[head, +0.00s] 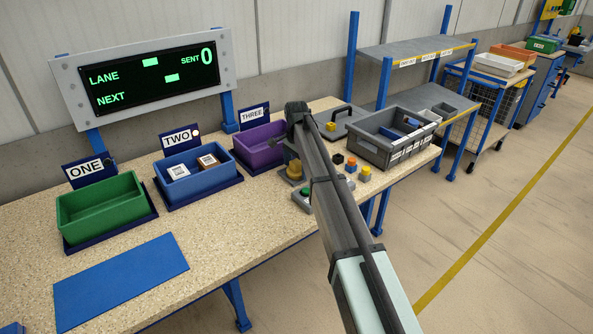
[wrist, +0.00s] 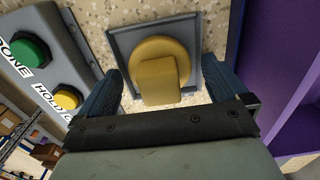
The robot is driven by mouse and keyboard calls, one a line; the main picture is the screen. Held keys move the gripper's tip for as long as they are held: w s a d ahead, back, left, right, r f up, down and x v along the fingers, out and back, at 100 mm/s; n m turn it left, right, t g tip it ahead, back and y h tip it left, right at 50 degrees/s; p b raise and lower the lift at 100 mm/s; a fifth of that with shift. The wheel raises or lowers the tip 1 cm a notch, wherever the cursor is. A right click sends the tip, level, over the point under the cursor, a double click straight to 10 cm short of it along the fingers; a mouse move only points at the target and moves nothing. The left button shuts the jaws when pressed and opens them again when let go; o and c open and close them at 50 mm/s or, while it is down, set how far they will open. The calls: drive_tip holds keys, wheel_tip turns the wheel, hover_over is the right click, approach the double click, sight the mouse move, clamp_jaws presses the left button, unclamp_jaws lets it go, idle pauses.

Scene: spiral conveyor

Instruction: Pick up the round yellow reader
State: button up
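The round yellow reader (wrist: 157,52) is a flat disc with a raised block-like grip, and it sits on a square grey base. It also shows in the head view (head: 294,171), partly hidden by my arm. My gripper (wrist: 162,70) is open and comes over the reader. In the wrist view one dark finger is on each side of the grip, with a visible gap between each finger and the grip. In the head view the fingers are mostly hidden behind my arm.
A button box (wrist: 60,50) with green and yellow buttons stands close left of my gripper in the wrist view. A purple bin (head: 258,149) is close on the other side. Several small cubes (head: 351,167) and a grey tote (head: 372,150) lie right of my arm in the head view.

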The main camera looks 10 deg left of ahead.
sight(297, 161)
drive_tip(key=c, duration=1.1)
drive_tip(key=shift+o, duration=0.2)
wheel_tip(297, 161, up, 10)
